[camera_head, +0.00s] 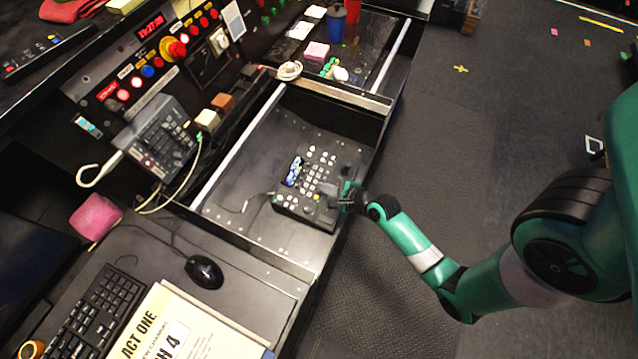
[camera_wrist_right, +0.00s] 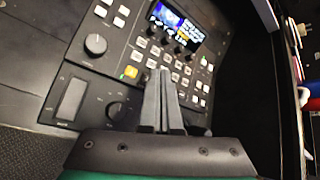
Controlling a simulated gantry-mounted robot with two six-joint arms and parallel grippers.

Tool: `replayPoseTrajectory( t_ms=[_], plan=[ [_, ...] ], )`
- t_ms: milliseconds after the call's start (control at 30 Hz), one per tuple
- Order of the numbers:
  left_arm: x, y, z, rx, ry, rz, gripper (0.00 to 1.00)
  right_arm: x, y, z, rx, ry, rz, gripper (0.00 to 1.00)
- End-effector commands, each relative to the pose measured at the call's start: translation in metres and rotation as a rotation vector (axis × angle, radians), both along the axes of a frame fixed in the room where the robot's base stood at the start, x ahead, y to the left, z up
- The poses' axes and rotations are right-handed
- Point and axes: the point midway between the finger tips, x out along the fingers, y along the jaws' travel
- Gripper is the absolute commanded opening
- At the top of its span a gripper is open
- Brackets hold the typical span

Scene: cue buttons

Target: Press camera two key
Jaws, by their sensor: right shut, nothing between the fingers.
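The control panel (camera_head: 288,201) is a dark switcher with a small lit screen (camera_head: 293,171) and rows of pale keys, lying in the open drawer. My right gripper (camera_head: 330,190) is over the panel's right part, its fingers shut with nothing between them. In the right wrist view my closed fingers (camera_wrist_right: 161,78) point at the rows of pale keys (camera_wrist_right: 168,68) below the screen (camera_wrist_right: 176,22). One key (camera_wrist_right: 130,72) glows orange. Key labels are too small to read, so I cannot tell which is camera two. Contact with a key cannot be told. My fingers hide some keys.
The drawer (camera_head: 240,150) has raised walls around the panel. A telephone (camera_head: 160,140) and a console with lit red buttons stand at the upper left. A mouse (camera_head: 204,271), keyboard (camera_head: 95,312) and script (camera_head: 185,330) lie at the lower left.

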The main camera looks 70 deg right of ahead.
Motion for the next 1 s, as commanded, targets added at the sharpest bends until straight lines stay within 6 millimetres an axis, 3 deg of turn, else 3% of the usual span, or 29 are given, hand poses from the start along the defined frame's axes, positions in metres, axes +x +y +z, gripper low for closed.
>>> replayPoseTrajectory(
  t_ms=[1000],
  plan=[
    [0.000, 0.000, -0.002, 0.000, 0.000, 0.000, 0.50, 0.001, 0.000, -0.010, 0.000, 0.000, 0.000, 0.00]
  ],
)
